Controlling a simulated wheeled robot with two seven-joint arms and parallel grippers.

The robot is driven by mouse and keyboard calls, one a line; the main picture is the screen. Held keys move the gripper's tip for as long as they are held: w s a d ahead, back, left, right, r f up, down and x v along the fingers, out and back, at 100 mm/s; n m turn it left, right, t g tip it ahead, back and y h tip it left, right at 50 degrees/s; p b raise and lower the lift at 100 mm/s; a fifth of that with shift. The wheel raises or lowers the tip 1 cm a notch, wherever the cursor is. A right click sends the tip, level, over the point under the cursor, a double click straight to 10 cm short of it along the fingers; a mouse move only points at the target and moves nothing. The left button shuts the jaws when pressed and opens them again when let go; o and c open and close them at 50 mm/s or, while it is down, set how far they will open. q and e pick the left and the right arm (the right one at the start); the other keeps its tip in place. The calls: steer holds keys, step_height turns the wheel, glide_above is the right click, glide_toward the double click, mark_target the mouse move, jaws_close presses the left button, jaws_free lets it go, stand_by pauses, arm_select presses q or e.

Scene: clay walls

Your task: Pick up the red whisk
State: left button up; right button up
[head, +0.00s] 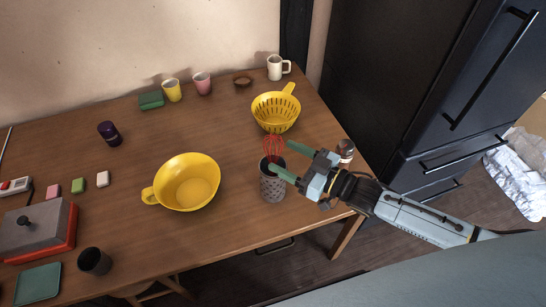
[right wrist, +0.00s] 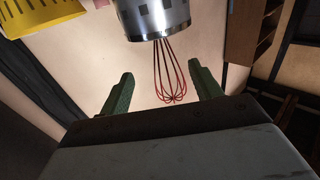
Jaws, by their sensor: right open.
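The red whisk (head: 273,147) stands wire end up in a grey perforated utensil holder (head: 272,187) near the table's right front. Its handle is hidden inside the holder. In the right wrist view the whisk's wires (right wrist: 170,78) appear between the two green fingers, below the metal holder (right wrist: 152,17) in the picture. My right gripper (head: 291,161) is open, with its fingers pointing at the whisk from the right, and it also shows in the right wrist view (right wrist: 163,90). Nothing is held in it. My left gripper is out of view.
A yellow colander (head: 276,112) stands behind the holder, and a large yellow bowl (head: 187,183) stands left of it. A jar (head: 345,151) is close behind my right gripper at the table's right edge. A dark refrigerator (head: 405,75) stands to the right.

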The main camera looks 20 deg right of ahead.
mark_target(267, 151)
steer(key=x, duration=0.6)
steer(key=shift+s+a+r, duration=0.1)
steer(key=shift+s+a, duration=0.15)
steer(key=shift+s, duration=0.05)
